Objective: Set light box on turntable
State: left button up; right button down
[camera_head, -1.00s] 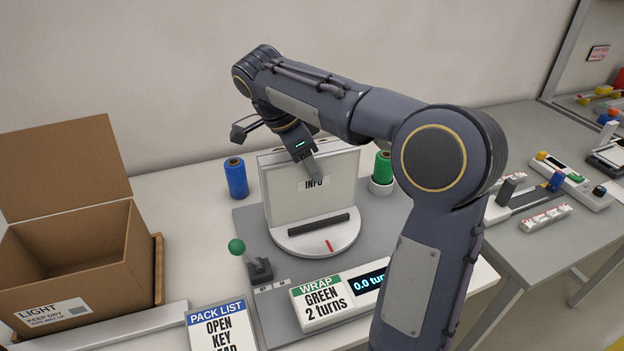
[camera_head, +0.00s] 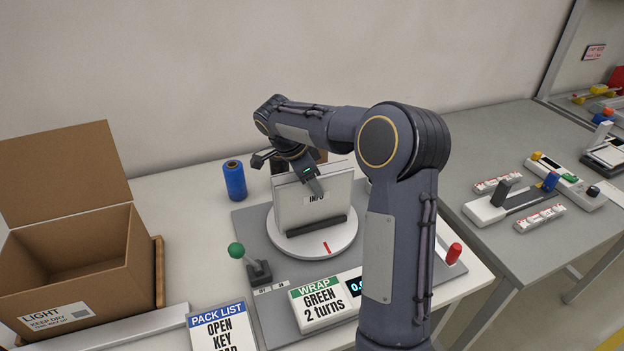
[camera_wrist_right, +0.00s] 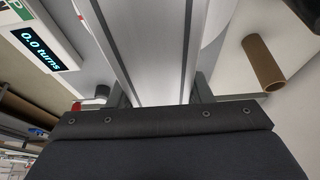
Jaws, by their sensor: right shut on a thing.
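In the right wrist view the box (camera_wrist_right: 155,50) runs between the two fingers (camera_wrist_right: 158,95). A red mark shows on the turntable's front. My left gripper is not in view.
An open cardboard box (camera_head: 75,270) stands left. A blue spool (camera_head: 234,180) stands behind the grey mat. My right arm hides part of the display.

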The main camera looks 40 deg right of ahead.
jog(key=shift+r, duration=0.1)
jog(key=c, duration=0.7)
grip_release()
